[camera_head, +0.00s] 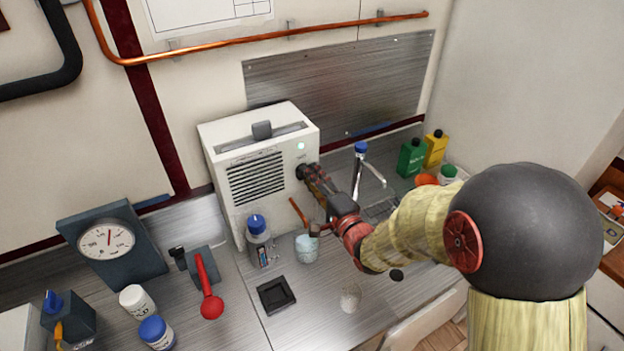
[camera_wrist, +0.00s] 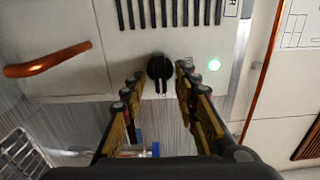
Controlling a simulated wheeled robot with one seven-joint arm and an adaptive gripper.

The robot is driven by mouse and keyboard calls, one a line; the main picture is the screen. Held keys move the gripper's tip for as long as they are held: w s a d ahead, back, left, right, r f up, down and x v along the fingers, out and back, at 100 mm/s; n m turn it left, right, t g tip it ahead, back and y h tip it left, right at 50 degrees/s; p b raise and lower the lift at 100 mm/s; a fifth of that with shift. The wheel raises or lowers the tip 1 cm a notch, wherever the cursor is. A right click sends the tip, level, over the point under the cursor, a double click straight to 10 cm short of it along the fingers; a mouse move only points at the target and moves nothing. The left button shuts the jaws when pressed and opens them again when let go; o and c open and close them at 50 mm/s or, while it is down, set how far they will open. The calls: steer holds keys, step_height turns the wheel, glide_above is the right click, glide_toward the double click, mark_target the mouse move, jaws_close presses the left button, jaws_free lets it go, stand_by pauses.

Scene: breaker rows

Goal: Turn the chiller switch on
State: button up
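The chiller (camera_head: 222,135) is a white box with a dark slotted vent, standing against the wall. Its switch, a black rotary knob (camera_wrist: 160,68), is on the front face; in the wrist view its bar points down. In the head view my gripper (camera_head: 316,179) reaches the chiller's right side and partly hides the knob.
A copper spout (camera_head: 298,212) sticks out below the knob, above a pale cup (camera_head: 307,248). A blue-capped bottle (camera_head: 258,240) stands close by. A blue-topped tap (camera_head: 360,168) and green bottle (camera_head: 411,158) are right of my gripper. A red lever (camera_head: 208,290) is at left.

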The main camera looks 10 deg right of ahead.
steer(key=v, duration=1.2)
steer(key=shift+w, duration=0.1)
